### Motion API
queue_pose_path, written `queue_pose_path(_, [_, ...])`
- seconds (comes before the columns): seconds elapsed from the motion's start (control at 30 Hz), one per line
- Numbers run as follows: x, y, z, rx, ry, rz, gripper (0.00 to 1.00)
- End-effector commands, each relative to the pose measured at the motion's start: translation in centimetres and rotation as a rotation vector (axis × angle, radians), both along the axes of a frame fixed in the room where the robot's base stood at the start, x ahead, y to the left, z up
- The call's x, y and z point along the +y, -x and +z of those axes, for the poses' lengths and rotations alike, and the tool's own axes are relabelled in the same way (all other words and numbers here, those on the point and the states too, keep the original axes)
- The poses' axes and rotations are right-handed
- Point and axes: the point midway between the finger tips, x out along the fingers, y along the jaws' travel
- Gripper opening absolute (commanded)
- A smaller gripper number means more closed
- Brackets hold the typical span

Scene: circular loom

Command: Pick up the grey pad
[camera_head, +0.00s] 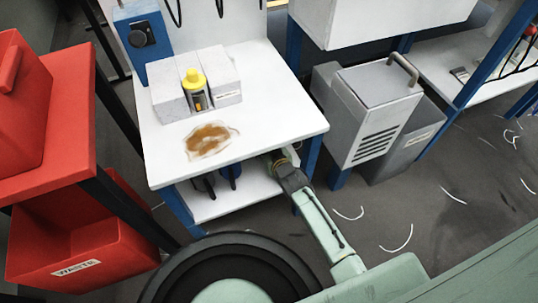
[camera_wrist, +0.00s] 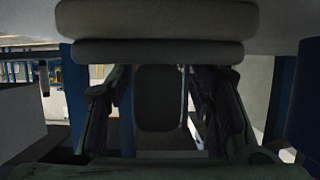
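No single thing stands out clearly as the grey pad. Pale grey blocks (camera_head: 170,99) stand at the back of the white table (camera_head: 270,118), around a yellow-capped bottle (camera_head: 194,88); I cannot tell if the pad is among them. My gripper (camera_head: 280,158) is low at the table's front right edge, partly hidden by it. In the wrist view its two dark fingers (camera_wrist: 158,110) are spread apart. A dark grey rounded panel shows between them; I cannot tell what it is. I see nothing held.
A brown spill (camera_head: 210,140) lies on the tabletop. A blue box (camera_head: 143,42) stands at the back left. A red waste bin (camera_head: 80,258) is at left, a grey metal unit (camera_head: 372,105) at right. White strands (camera_head: 398,240) lie on the floor. A shelf (camera_head: 228,200) is under the table.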

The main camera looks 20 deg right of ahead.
Motion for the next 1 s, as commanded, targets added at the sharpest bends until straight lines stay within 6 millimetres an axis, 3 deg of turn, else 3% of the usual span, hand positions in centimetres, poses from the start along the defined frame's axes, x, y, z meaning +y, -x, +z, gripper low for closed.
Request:
queue_pose_path(0.6, [0.00, 0.00, -0.01, 0.000, 0.000, 0.000, 0.05])
queue_pose_path(1.0, [0.19, 0.07, 0.55, 0.000, 0.000, 0.000, 0.04])
